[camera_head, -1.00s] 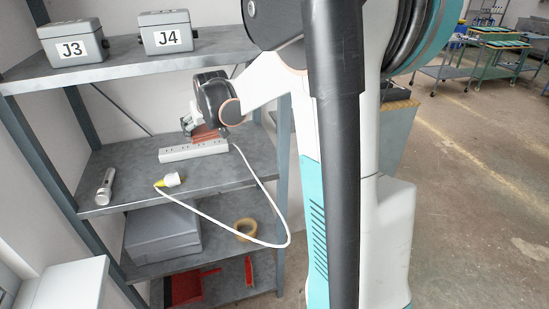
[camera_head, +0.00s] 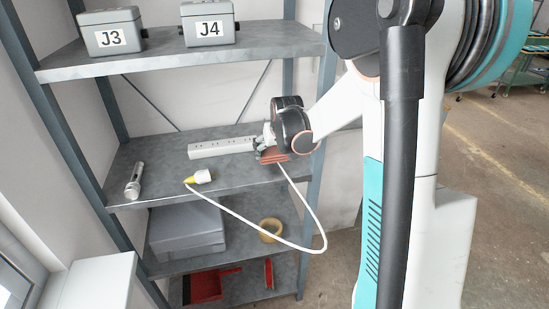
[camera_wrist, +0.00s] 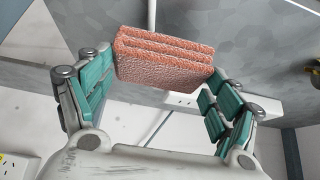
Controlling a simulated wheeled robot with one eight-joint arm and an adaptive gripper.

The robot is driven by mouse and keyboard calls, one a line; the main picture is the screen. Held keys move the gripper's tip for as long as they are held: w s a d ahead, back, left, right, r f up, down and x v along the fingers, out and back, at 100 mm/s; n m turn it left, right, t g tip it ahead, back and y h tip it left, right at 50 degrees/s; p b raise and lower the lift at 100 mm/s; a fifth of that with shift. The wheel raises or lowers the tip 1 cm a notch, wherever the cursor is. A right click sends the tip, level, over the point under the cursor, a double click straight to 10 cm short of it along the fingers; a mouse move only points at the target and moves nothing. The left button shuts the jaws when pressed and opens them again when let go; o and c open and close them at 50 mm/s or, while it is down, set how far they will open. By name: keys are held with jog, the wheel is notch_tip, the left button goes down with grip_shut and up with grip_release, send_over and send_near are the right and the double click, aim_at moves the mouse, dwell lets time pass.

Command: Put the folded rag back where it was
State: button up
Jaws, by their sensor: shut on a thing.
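The folded rag (camera_head: 274,156) is reddish and shows as stacked layers in the wrist view (camera_wrist: 164,58). My gripper (camera_head: 268,146) is shut on it, with a teal-padded finger at each side of the rag in the wrist view. The rag is at the right part of the middle shelf (camera_head: 165,178), by the right end of a white power strip (camera_head: 222,147). Whether the rag touches the shelf cannot be told. My wrist hides part of the rag in the head view.
A white cable loops from the shelf's right side past its front edge to a yellow-white plug (camera_head: 200,177). A flashlight (camera_head: 134,181) lies at the left. Boxes J3 (camera_head: 112,32) and J4 (camera_head: 209,22) stand above. A grey case (camera_head: 187,228) and tape roll (camera_head: 270,230) are below.

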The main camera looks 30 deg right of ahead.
jog(key=shift+f+b, duration=0.35)
jog(key=shift+f, duration=1)
jog(key=shift+f, duration=0.1)
jog(key=o, duration=0.9)
jog(key=shift+c, duration=0.2)
jog(key=p+v, duration=0.3)
jog(key=v, duration=0.9)
